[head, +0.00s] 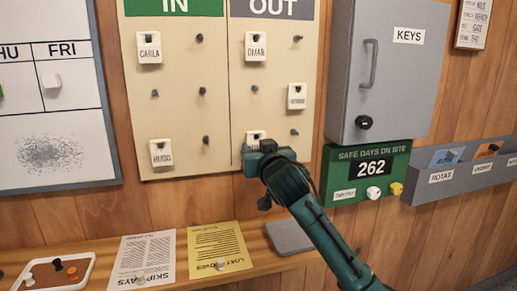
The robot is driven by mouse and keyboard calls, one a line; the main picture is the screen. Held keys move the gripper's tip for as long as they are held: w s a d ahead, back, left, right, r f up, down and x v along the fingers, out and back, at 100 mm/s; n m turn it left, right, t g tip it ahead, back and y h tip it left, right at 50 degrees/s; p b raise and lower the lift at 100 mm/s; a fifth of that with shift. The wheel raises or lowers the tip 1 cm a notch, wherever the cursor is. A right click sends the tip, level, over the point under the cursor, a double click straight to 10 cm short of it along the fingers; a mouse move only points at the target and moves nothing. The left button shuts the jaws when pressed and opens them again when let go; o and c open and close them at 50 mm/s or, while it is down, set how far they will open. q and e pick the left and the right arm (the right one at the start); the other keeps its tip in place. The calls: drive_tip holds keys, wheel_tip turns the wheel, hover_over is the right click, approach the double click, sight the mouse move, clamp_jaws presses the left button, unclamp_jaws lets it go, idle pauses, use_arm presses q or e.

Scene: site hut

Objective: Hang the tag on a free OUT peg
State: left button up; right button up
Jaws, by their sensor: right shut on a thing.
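The IN/OUT board hangs on the wall, with a green IN half (176,110) and a grey-headed OUT half (275,68). My right gripper (252,150) is at the lower left of the OUT half, shut on a white tag (255,136). The gripper hides the tag's lower part and name; I cannot tell whether a peg is through it. The OMAR tag (255,46) and another white tag (297,96) hang on OUT. Bare OUT pegs show at upper right (298,38), middle left (255,88) and lower right (294,132). My left gripper is out of view.
CARLA (149,47) and HUGO (161,153) tags hang on IN. Right of the board are a grey key cabinet (395,75), a green safe-days sign (340,160) and a grey document rack (460,178). The shelf below holds papers (218,245) and a tray (80,262).

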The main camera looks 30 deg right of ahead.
idle(0.4)
drive_tip(key=o, duration=0.9)
drive_tip(key=v, duration=1.3)
drive_tip(key=shift+s+f+b, duration=0.1)
drive_tip(key=shift+b, duration=0.3)
